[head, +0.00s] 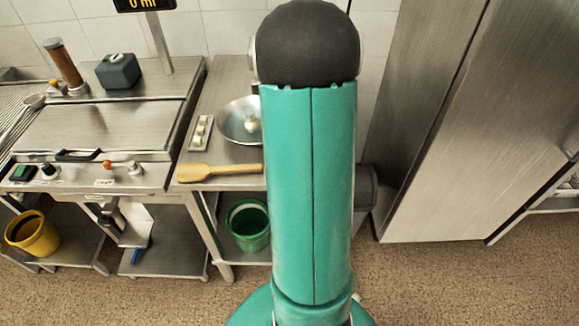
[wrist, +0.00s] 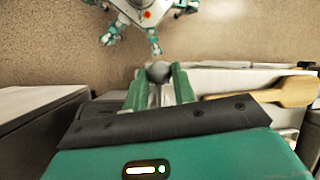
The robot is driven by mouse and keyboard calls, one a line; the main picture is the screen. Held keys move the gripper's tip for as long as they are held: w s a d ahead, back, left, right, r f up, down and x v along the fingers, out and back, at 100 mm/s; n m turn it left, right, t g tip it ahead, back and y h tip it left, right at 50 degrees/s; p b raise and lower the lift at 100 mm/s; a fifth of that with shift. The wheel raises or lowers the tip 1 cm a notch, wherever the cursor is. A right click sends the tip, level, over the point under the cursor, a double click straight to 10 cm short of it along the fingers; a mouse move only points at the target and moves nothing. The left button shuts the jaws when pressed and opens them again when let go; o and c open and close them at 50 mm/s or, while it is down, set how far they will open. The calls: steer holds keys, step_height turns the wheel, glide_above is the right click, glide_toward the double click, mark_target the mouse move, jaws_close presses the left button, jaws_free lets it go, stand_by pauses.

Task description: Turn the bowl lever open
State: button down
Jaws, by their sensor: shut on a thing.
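My gripper (wrist: 159,88) shows in the wrist view with its two green fingers on either side of a grey round knob (wrist: 158,70). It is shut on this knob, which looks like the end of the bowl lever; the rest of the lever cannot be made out. In the head view a shiny metal bowl (head: 233,124) sits on the steel counter, its right part hidden behind my arm. A small pale rounded thing shows inside the bowl. My gripper is hidden behind my arm in the head view.
A wooden paddle (head: 220,172) lies along the counter's front edge and also shows in the wrist view (wrist: 270,97). A small tray (head: 200,132) lies left of the bowl. A green bucket (head: 248,225) stands below. A steel cabinet (head: 440,130) stands at the right.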

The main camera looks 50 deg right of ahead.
steer(key=shift+d, duration=0.1)
steer(key=c, duration=1.1)
jaws_free()
steer(key=shift+c, duration=0.2)
steer(key=shift+r, duration=0.1)
steer(key=v, duration=1.3)
steer(key=shift+r, duration=0.3)
steer(key=shift+w+d, duration=0.1)
